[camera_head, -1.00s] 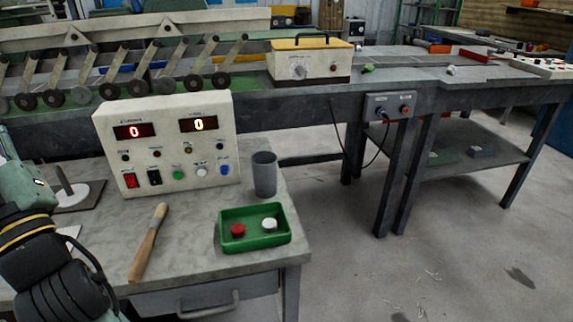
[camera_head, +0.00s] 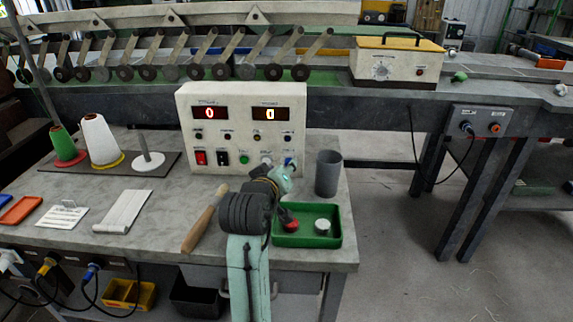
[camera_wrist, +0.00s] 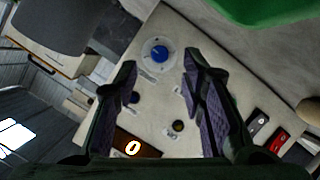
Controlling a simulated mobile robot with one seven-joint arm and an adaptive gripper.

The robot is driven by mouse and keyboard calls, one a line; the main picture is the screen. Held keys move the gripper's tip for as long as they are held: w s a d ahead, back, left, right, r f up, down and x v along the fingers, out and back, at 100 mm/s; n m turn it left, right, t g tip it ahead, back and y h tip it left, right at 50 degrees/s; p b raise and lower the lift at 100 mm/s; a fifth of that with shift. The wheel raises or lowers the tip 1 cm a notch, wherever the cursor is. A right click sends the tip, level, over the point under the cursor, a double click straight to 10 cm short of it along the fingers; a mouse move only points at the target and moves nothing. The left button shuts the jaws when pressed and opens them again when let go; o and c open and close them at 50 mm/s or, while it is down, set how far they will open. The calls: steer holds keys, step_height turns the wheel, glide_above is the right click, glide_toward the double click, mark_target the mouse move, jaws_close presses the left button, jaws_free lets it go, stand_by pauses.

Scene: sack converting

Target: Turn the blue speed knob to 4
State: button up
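The blue speed knob (camera_wrist: 160,53) sits on a pale round dial on the face of the cream control box (camera_head: 187,120). In the wrist view, my gripper (camera_wrist: 159,59) is open and empty, with one dark finger on each side of the knob's line. The knob appears beyond the fingertips, and I see no contact. In the head view, my arm reaches up to the box's lower right, where the blue knob (camera_head: 290,161) is partly covered. The fingers are hard to make out there. The dial's number marks are too small to read.
A grey cup (camera_head: 328,174) stands right of the box. A green tray (camera_head: 338,228) with a red and a white piece lies close by my wrist. A wooden-handled tool (camera_head: 203,222) lies to the left. Other buttons and a red switch (camera_head: 201,158) share the panel.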

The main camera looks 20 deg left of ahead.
steer(key=shift+x, duration=2.05)
steer(key=shift+c, duration=0.2)
jaws_close()
